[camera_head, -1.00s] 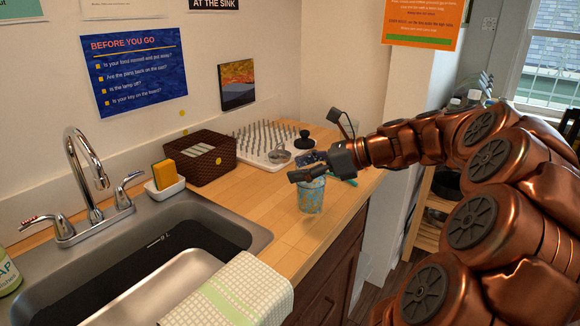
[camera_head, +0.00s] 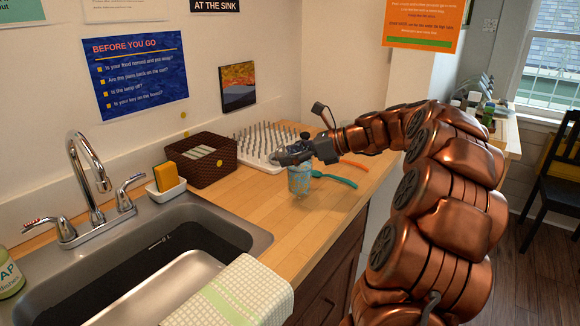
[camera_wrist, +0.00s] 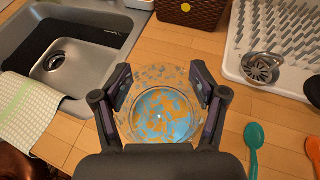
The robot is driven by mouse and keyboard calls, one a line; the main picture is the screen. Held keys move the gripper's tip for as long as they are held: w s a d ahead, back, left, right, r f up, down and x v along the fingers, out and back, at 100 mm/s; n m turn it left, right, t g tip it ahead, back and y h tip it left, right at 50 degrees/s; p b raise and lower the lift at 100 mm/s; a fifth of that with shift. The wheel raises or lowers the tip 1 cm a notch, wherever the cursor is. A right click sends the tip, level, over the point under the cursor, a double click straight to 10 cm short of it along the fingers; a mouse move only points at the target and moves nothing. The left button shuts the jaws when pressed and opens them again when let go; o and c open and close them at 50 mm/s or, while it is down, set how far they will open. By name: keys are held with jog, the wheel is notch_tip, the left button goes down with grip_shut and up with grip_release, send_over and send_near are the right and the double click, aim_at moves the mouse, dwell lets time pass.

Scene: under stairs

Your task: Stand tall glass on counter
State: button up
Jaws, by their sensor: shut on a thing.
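The tall glass (camera_head: 299,182) is clear with a blue and yellow pattern. It is upright at or just above the wooden counter (camera_head: 262,212), to the right of the sink; I cannot tell whether its base touches the wood. My gripper (camera_head: 287,158) is shut on its upper part. In the wrist view the glass (camera_wrist: 160,108) sits between the two fingers of my gripper (camera_wrist: 162,92), seen from above into its open mouth. It looks empty. Its base is partly hidden by my gripper's body.
A sink (camera_head: 170,262) with a checked towel (camera_head: 235,295) lies left and in front. A brown basket (camera_head: 200,162), a sponge holder (camera_head: 166,190) and a white drying rack (camera_head: 262,150) stand behind. A teal spoon (camera_head: 335,179) and an orange utensil (camera_head: 353,164) lie to the right.

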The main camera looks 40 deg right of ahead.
jog(key=shift+w+d, duration=0.1)
jog(key=shift+w, duration=0.15)
jog(key=shift+f, duration=1.75)
jog(key=o, duration=1.8)
jog(key=shift+f, duration=0.15)
jog(key=shift+s+d+r, duration=0.1)
jog(key=shift+r, duration=0.1)
jog(key=v, duration=1.1)
jog(key=shift+s+d, duration=0.2)
jog(key=shift+s, duration=0.15)
